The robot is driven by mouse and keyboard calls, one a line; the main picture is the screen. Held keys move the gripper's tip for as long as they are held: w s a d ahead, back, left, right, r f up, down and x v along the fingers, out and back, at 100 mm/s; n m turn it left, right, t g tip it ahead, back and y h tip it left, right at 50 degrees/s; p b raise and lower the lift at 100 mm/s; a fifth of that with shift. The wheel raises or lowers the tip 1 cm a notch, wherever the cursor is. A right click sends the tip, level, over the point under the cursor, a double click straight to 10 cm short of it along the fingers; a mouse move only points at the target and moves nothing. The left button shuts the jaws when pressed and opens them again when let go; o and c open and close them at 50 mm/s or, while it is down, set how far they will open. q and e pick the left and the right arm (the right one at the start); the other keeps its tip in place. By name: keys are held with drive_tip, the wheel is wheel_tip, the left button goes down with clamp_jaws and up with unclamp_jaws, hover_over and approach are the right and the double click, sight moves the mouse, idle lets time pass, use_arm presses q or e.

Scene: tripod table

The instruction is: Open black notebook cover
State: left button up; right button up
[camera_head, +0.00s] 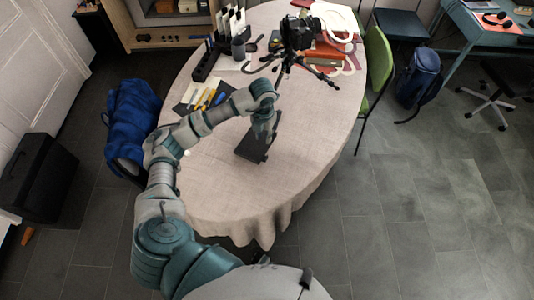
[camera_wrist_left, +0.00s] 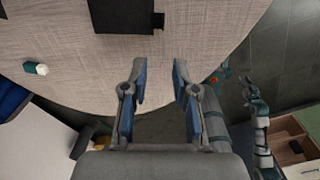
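The black notebook (camera_head: 253,144) lies closed on the round table, below the middle of the head view. Part of it also shows at the top of the left wrist view (camera_wrist_left: 122,14), with a small dark tab at its right side. My left gripper (camera_head: 268,128) hangs over the notebook's upper part in the head view and hides some of it. In the left wrist view, its two fingers (camera_wrist_left: 159,70) are apart with nothing between them. My right arm seems to show at the right of that view, but its gripper is too small to read.
The cloth-covered table (camera_head: 290,185) is clear around the notebook's near side. A camera on a tripod (camera_head: 298,35) and red books (camera_head: 325,52) stand farther back. A small white and green item (camera_wrist_left: 36,68) lies on the table.

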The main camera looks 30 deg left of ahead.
use_arm(q)
wheel_tip(320, 180, down, 5)
hover_over(266, 160)
wheel_tip(266, 160, down, 6)
drive_tip(key=shift+r, duration=0.25)
drive_tip(key=f, duration=0.3)
drive_tip(key=shift+d+f+b, duration=0.2)
drive_tip(key=shift+b, duration=0.15)
drive_tip(key=shift+a+f, duration=0.1)
drive_tip(key=shift+f, duration=0.2)
drive_tip(key=shift+a+f, duration=0.2)
drive_tip(key=shift+a, duration=0.2)
drive_tip(key=shift+c, duration=0.5)
drive_tip(key=c, duration=0.4)
drive_tip(key=shift+d+r, duration=0.1)
drive_tip(key=shift+d, duration=0.25)
clamp_jaws()
use_arm(e)
drive_tip(key=shift+w+a+r, duration=0.55)
drive_tip(key=shift+w+r, duration=0.15)
drive_tip(key=shift+w, duration=0.2)
